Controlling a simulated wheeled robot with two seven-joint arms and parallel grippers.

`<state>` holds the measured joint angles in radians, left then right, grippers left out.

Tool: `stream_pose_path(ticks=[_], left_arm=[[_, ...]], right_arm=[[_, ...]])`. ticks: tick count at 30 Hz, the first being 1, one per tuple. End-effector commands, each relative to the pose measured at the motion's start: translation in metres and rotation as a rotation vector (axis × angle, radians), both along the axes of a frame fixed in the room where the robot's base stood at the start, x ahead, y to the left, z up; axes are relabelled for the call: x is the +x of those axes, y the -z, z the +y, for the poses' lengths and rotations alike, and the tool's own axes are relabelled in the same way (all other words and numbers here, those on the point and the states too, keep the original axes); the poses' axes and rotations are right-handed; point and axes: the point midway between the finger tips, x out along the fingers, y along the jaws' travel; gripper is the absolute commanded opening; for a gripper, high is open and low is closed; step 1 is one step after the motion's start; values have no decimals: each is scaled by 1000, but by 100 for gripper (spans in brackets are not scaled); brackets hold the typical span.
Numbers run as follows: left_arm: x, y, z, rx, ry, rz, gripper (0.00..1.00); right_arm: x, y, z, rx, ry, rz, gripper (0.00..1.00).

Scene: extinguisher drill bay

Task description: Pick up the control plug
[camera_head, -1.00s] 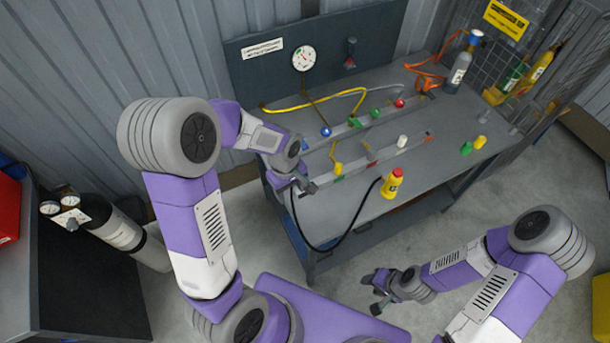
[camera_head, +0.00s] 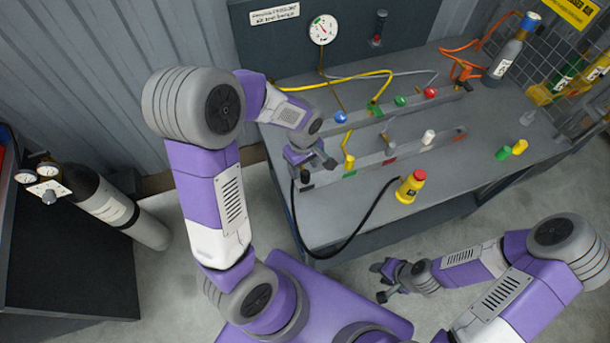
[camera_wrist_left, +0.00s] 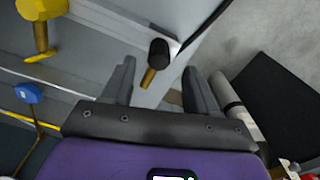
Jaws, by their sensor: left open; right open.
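A black plug with a brass tip (camera_wrist_left: 158,54) lies near the bench edge in the left wrist view; I take it for the control plug. In the head view its dark body (camera_head: 305,178) shows just below my left gripper (camera_head: 312,165), at the end of a black cable. My left gripper is open. In the left wrist view its two fingers (camera_wrist_left: 160,72) point toward the plug, which appears beyond and between their tips, with nothing held. My right gripper (camera_head: 382,282) is open and empty, low in front of the bench.
The black cable (camera_head: 350,238) loops over the bench (camera_head: 350,205) front to a yellow, red-topped device (camera_head: 410,187). A rail with a yellow plug (camera_head: 349,162) and a white plug (camera_head: 429,137) runs behind.

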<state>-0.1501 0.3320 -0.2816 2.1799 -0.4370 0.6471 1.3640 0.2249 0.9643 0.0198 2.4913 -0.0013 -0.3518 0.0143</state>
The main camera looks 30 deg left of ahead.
Motion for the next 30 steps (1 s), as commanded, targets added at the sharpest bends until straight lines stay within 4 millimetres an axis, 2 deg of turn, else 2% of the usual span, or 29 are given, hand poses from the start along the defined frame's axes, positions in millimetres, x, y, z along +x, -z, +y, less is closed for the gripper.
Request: stream_pose_path(ticks=[3, 8, 17, 28, 30], left_arm=[[-2, 21, -4, -1, 2, 6, 58], [-1, 41, -4, 0, 1, 3, 58], [-1, 45, -4, -1, 1, 0, 58], [-1, 45, -4, -1, 1, 0, 3], [-1, 45, -4, -1, 1, 0, 0]], right_arm=[[0, 6, 0, 0, 0, -1, 43], [0, 11, 0, 0, 0, -1, 43], [0, 11, 0, 0, 0, -1, 43], [0, 11, 0, 0, 0, -1, 43], [0, 11, 0, 0, 0, -1, 43]])
